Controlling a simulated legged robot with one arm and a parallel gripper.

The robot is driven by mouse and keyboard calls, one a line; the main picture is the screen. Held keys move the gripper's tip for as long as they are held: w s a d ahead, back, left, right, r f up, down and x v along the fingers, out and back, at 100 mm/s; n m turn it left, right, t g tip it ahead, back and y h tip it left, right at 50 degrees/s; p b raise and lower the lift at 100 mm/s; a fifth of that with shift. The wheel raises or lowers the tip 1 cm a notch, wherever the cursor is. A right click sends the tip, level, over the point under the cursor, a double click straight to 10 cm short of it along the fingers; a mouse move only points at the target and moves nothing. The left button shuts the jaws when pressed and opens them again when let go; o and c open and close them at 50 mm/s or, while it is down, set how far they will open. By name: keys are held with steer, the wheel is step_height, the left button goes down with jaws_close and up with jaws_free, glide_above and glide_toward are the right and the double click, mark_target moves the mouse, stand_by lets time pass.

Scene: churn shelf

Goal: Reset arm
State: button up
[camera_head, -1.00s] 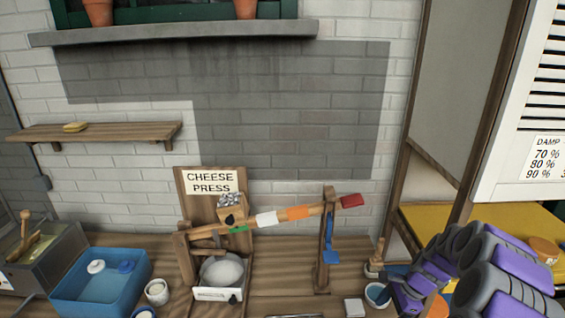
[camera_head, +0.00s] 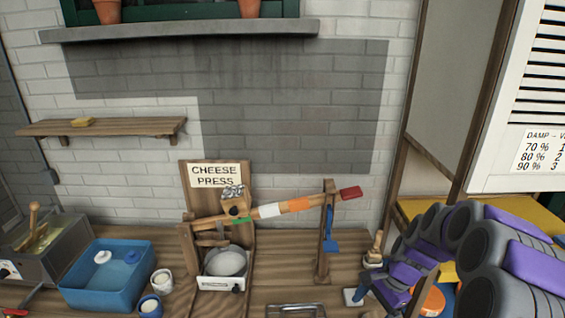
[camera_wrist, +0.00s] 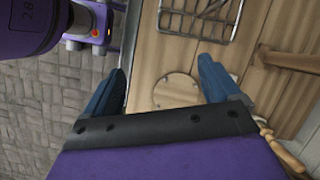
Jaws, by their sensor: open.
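My arm, grey and purple, is folded at the lower right of the head view, over the right end of the wooden counter (camera_head: 270,262). My gripper (camera_wrist: 165,80) shows in the wrist view with its two blue fingers wide apart and nothing between them. Below the fingers are a wooden surface and a pale round disc (camera_wrist: 177,91) set on or in it. My gripper's fingertips cannot be made out clearly in the head view.
The cheese press (camera_head: 225,215) with its striped lever stands mid-counter. A blue basin (camera_head: 108,290), small pots (camera_head: 162,281) and a metal vat (camera_head: 40,258) stand to its left. A wire rack (camera_wrist: 195,18) shows in the wrist view. A wall shelf (camera_head: 100,128) is at the left.

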steer(key=s+a+r+n+h, duration=0.1)
steer(key=s+a+r+n, duration=0.35)
steer(key=s+r, duration=0.2)
steer(key=s+a+r+n+h, duration=0.1)
steer(key=s+n, duration=0.1)
steer(key=s, duration=0.5)
steer(key=s+a+r+n+h, duration=0.1)
steer(key=s+r+n, duration=0.1)
steer(key=s, duration=0.6)
steer(key=s+a+r+n+g+h, duration=0.1)
steer(key=s+a+n, duration=0.1)
steer(key=s+n, duration=0.2)
steer(key=s, duration=0.3)
steer(key=shift+s+r, duration=0.3)
steer(key=shift+s, duration=0.05)
steer(key=shift+s+d+n, duration=0.15)
steer(key=shift+s+n, duration=0.3)
steer(key=shift+s, duration=0.05)
steer(key=shift+c, duration=0.3)
